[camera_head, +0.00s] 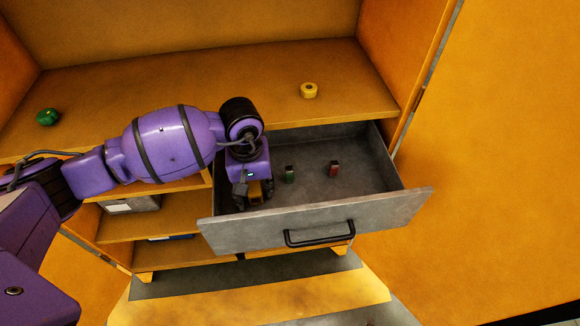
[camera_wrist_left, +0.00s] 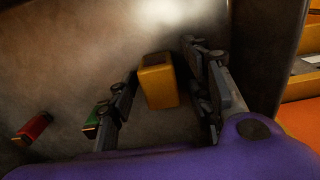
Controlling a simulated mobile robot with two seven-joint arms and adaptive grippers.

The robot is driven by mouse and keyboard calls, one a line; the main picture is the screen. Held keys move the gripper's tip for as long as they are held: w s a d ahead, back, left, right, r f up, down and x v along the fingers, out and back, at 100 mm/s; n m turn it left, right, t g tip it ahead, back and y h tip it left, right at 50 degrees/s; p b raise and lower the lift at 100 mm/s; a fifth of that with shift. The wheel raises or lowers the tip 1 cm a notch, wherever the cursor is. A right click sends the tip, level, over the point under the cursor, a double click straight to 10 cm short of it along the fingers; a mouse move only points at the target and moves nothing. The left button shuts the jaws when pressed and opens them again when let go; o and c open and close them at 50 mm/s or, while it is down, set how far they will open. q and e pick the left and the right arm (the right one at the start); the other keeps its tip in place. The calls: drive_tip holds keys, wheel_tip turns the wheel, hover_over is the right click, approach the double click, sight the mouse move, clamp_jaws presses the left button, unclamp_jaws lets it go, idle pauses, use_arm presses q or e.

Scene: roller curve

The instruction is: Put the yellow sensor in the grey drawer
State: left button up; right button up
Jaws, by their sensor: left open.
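The yellow sensor, a small yellow block (camera_head: 256,192), is inside the left part of the open grey drawer (camera_head: 385,212). In the left wrist view the yellow sensor (camera_wrist_left: 159,82) shows between the two spread fingers of my left gripper (camera_wrist_left: 165,100), with gaps on both sides. My left gripper (camera_head: 252,200) reaches down into the drawer, open, close behind the front panel. Its wrist partly hides the drawer's left end in the head view. Whether the block rests fully on the drawer floor is hard to tell. My right gripper is not in view.
A yellow round thing (camera_head: 308,90) and a green round thing (camera_head: 47,117) sit on the top surface.

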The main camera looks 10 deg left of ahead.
sight(254, 188)
use_arm(q)
drive_tip(key=shift+r, duration=0.4)
wheel_tip(254, 188, up, 12)
drive_tip(key=shift+f, duration=0.25)
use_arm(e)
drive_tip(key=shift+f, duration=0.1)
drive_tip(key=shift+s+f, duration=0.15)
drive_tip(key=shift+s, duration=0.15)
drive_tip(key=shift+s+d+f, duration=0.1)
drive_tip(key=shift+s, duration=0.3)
